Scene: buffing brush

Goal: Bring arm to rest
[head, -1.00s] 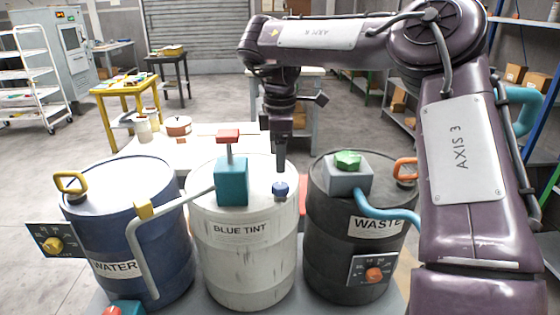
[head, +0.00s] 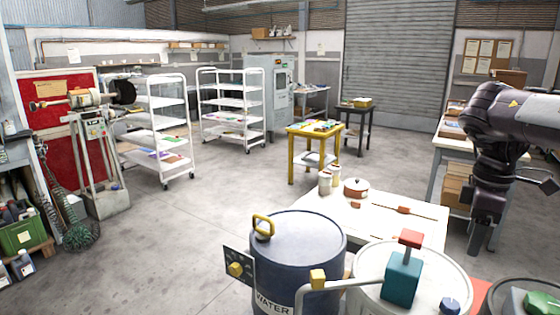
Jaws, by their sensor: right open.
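My right arm comes in from the right edge of the head view, dark purple. Its right gripper (head: 477,238) points down and is open, with nothing seen between its fingers. It shows above and behind the right rim of the white drum (head: 372,291), apart from the blue knob (head: 450,306) on the drum's lid. The white drum also carries a teal block (head: 402,278) with a red top. My left gripper is out of view.
A blue WATER drum (head: 297,250) stands left of the white drum; a dark drum (head: 498,300) is cut off at lower right. Behind them is a white table (head: 385,222) with pots and a brush-like tool. A machine with a black round brush (head: 122,92) stands far left. Open floor lies between.

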